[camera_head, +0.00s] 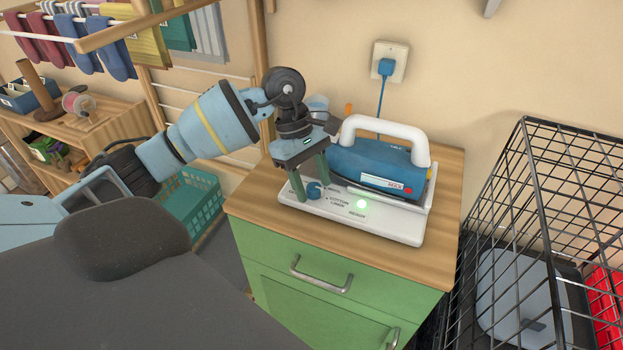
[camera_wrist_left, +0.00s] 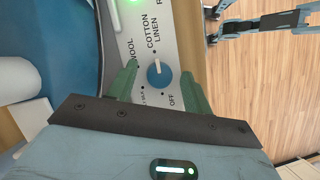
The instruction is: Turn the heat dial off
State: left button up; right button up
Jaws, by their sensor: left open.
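The heat dial is a round blue knob (camera_head: 313,189) on the white panel of the iron's base (camera_head: 385,226). The left wrist view shows the dial (camera_wrist_left: 159,74) with its white mark pointing toward the COTTON LINEN label; OFF is printed below and to the right. My left gripper (camera_head: 311,180) is open, its green fingers pointing down around the dial. In the left wrist view, my left gripper (camera_wrist_left: 159,88) has one finger on each side of the dial. I cannot tell whether they touch it. A green light (camera_head: 361,204) is lit on the panel.
The blue iron (camera_head: 372,165) with its white handle sits on the base, on a wooden top (camera_head: 447,190) over green drawers (camera_head: 300,310). A blue plug (camera_head: 386,67) is in the wall outlet. A black wire cage (camera_head: 540,190) stands at right.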

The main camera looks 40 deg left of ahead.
pick_arm(q)
jog(key=c, duration=0.9)
jog(key=shift+c, duration=0.3)
pick_arm(e)
jog(key=shift+s, duration=0.35)
